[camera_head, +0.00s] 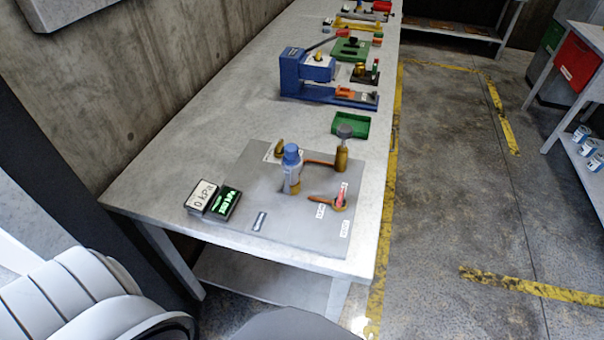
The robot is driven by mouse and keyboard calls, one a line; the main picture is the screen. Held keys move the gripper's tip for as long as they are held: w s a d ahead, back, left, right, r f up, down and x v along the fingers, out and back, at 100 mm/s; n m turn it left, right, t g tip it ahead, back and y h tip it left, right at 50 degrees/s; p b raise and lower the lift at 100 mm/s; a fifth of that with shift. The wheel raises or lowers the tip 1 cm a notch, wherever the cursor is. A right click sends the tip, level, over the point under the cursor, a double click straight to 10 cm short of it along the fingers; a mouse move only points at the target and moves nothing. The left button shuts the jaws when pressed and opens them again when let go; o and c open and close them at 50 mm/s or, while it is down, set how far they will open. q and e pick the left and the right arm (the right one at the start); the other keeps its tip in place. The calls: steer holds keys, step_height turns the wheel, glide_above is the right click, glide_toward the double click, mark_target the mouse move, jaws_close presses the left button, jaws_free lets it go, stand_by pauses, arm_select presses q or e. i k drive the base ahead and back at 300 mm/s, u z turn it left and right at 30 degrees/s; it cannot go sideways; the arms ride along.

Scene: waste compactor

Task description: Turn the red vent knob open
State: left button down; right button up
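The red vent knob (341,196) sits on a brass fitting at the right front part of a grey panel (285,226) on the bench. Small white labels lie beside the knob, too small to read surely. A copper-coloured pipe (319,197) runs to the knob's fitting. Neither of my grippers shows in the head view.
Two small displays (203,194) stand at the panel's left; one reads 0 kPa. A green tray (351,124) and a blue press (306,70) stand farther back on the long bench (160,190). A concrete wall borders the left. Open floor (440,210) with yellow lines lies right.

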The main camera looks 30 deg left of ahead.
mark_target(340, 201)
steer(key=z, duration=0.05)
steer(key=k, duration=0.5)
steer(key=z, duration=1.85)
steer(key=i, duration=1.45)
steer(key=u, duration=2.35)
